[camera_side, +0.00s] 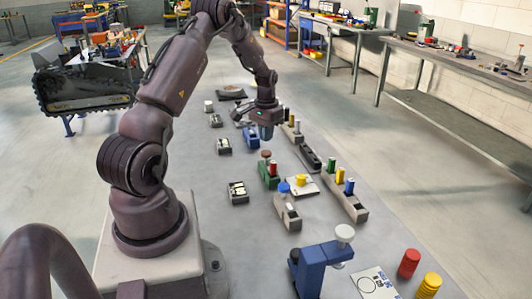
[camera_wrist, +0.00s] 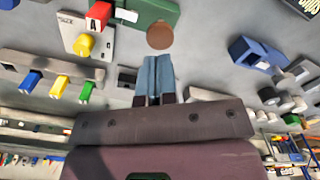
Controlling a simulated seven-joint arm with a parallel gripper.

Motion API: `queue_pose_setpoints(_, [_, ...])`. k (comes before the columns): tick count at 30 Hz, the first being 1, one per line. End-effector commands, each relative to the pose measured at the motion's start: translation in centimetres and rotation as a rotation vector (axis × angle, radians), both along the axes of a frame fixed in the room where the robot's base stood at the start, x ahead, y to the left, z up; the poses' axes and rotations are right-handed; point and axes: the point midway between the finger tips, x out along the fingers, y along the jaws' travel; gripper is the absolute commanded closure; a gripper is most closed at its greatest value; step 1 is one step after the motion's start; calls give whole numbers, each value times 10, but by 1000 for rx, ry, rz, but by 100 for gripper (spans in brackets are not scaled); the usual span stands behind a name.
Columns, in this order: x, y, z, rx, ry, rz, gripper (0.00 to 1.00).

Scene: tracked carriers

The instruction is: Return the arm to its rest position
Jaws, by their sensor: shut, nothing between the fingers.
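My gripper (camera_side: 266,132) hangs at the end of my bent arm, above the far part of the grey table. In the wrist view its two blue-grey fingers (camera_wrist: 158,68) are together with nothing between them. Below and around it stand carriers, apart from my fingers as far as I can tell. A green carrier (camera_side: 270,180) with a brown round top (camera_side: 266,154) is nearer the camera. A blue carrier (camera_side: 251,138) is just left of my gripper, partly hidden by it.
A yellow peg (camera_side: 301,179) stands on a white plate. A blue stand (camera_side: 318,262) with a white knob, red discs (camera_side: 409,262) and yellow discs (camera_side: 430,284) are at the front. Small dark-topped blocks line the left.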

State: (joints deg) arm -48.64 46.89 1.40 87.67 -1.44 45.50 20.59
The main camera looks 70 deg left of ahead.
Motion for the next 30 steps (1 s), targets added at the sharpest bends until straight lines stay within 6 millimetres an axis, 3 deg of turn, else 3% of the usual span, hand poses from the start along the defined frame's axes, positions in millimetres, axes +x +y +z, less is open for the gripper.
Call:
queue_pose_setpoints(23, [-1, -1, 0, -5, 5, 32, 100])
queue_pose_setpoints(26, [-17, -19, -8, -51, 49, 79, 100])
queue_pose_setpoints(30, [-19, -57, 28, -56, 57, 92, 100])
